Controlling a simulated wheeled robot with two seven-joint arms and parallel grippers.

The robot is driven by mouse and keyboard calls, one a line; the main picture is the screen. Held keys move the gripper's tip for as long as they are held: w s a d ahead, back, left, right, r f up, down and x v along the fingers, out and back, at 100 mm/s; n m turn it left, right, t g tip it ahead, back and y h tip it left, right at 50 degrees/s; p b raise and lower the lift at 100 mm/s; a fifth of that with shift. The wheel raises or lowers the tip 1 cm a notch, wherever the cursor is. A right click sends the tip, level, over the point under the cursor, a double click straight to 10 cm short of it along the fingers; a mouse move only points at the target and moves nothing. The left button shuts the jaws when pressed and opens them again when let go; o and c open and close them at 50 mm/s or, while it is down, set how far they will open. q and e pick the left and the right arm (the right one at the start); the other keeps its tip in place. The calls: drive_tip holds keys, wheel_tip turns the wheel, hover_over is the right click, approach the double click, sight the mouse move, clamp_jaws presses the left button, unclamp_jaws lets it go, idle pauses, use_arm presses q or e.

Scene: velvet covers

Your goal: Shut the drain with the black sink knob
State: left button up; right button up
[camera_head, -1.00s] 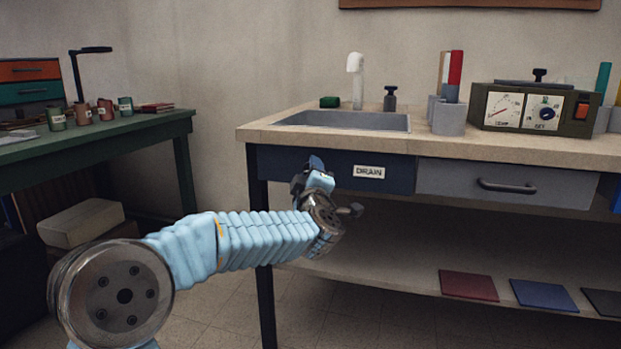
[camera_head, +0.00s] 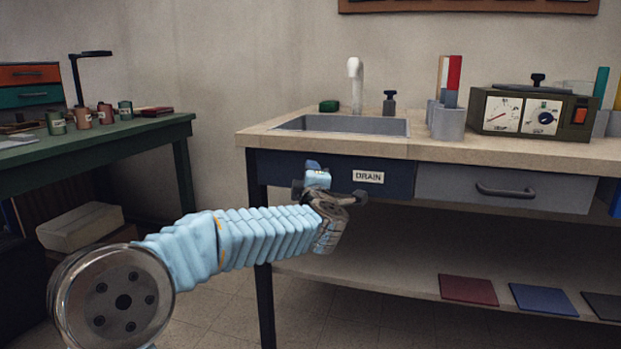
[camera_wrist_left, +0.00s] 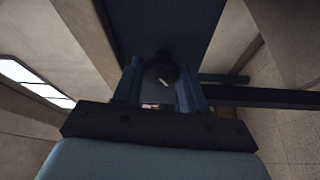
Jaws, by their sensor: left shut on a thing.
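The black sink knob (camera_wrist_left: 163,70) shows in the left wrist view as a dark round knob with a short white mark, on the dark blue panel (camera_wrist_left: 165,25). My left gripper (camera_wrist_left: 161,80) has its two blue fingers on either side of the knob and is shut on it. In the head view my left gripper (camera_head: 317,173) is at the sink front, left of the white DRAIN label (camera_head: 368,177), and hides the knob. The grey sink basin (camera_head: 340,124) is above, set in the counter. The drain itself cannot be seen. My right gripper is not in view.
The beige counter (camera_head: 440,146) carries a white tap (camera_head: 356,85), a green sponge (camera_head: 329,106) and a control box (camera_head: 530,112). A grey drawer (camera_head: 505,186) is to the right. A lower shelf (camera_head: 390,278) runs below. A green table (camera_head: 90,140) stands at left.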

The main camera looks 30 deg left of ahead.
use_arm(q)
drive_tip(key=o, duration=1.1)
drive_tip(key=shift+c, duration=0.2)
drive_tip(key=v, duration=1.3)
drive_tip(key=shift+s+d, duration=0.2)
drive_tip(key=shift+s, duration=0.1)
